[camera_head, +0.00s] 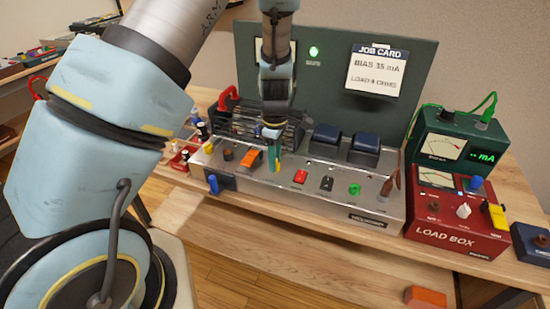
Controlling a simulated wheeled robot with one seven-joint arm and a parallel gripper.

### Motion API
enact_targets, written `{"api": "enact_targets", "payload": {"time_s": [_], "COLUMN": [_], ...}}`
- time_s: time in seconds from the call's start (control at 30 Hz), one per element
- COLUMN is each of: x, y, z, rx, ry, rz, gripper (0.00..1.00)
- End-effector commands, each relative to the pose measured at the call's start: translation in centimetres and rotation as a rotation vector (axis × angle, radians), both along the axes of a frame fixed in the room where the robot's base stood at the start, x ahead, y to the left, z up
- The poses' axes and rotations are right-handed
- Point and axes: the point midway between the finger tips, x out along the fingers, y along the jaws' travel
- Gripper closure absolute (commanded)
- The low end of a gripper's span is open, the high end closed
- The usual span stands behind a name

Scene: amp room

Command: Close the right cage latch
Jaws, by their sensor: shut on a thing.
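The dark barred cage (240,118) stands on the left part of the metal amp chassis (340,197). A red handle-like part (229,98) sticks up at the cage's left end; it looks like the left latch. My gripper (272,132) points down at the cage's right end, in front of the bars. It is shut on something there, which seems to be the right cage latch. The fingers hide most of that latch, so I cannot tell its angle. A small teal-green part shows just below the fingertips.
Two dark blue transformers (345,142) stand right of the cage. An orange switch (250,159) and several knobs line the chassis front. A green meter (450,150) and red load box (455,220) stand at right. The job card (377,72) is on the back panel.

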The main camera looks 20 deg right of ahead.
Motion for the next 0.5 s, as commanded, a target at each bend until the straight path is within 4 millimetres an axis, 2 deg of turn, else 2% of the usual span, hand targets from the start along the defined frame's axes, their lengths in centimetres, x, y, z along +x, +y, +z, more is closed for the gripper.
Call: {"api": "enact_targets", "payload": {"time_s": [0.37,0.4,0.5], "x": [0.12,0.11,0.10], "y": [-0.02,-0.01,-0.01], "z": [0.06,0.06,0.05], "rx": [-0.001,-0.001,-0.001], "ry": [-0.003,-0.003,-0.001], "rz": [0.006,0.006,0.006], "gripper": [1.00,0.60,0.49]}}
